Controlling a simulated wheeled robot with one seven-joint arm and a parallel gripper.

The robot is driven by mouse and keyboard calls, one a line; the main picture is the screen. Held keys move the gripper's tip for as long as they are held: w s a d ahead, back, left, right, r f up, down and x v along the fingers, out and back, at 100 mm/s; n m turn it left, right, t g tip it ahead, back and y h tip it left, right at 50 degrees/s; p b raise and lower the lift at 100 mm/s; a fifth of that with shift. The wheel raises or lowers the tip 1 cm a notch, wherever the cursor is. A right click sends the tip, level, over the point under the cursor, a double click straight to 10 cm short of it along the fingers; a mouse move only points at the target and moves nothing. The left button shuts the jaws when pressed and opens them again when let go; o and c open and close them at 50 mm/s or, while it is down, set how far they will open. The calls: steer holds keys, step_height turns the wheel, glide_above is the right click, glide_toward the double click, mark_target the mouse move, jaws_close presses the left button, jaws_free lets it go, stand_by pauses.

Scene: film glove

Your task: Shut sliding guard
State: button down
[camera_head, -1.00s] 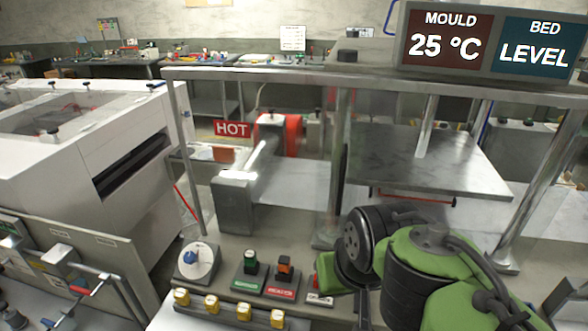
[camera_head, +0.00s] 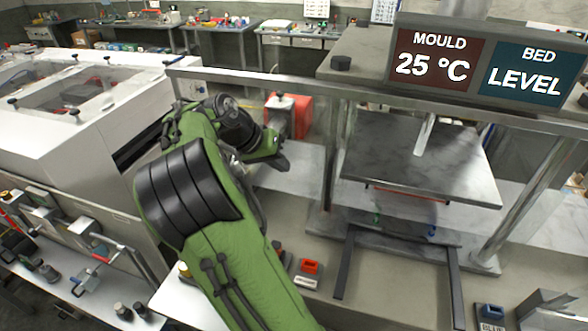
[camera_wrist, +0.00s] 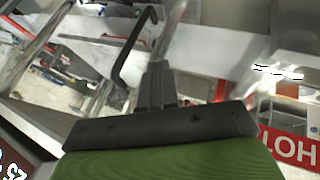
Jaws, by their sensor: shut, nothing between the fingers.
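The machine's metal frame (camera_head: 350,95) stands under the MOULD and BED displays. I cannot clearly make out the sliding guard or how far it stands open. My gripper (camera_head: 282,162) is at the left part of this frame, in front of a red unit; my green arm reaches up to it from below. In the wrist view my gripper (camera_wrist: 156,85) is shut and empty. A bent dark bar (camera_wrist: 131,48), shaped like a handle, shows close to the fingertips on the left. I cannot tell whether they touch it.
A grey plate (camera_head: 425,165) sits inside the frame at the right. The red unit (camera_head: 288,112) stands behind my gripper. A red HOT sign (camera_wrist: 285,146) shows inverted at the wrist view's lower right. A white machine (camera_head: 75,110) stands left, close to my arm.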

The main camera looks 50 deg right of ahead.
steer(key=s+d+f, duration=0.5)
steer(key=d+f, duration=0.2)
steer(key=shift+d+f+b, duration=0.3)
steer(key=shift+f+b, duration=0.05)
steer(key=shift+b, duration=0.05)
steer(key=shift+s, duration=0.1)
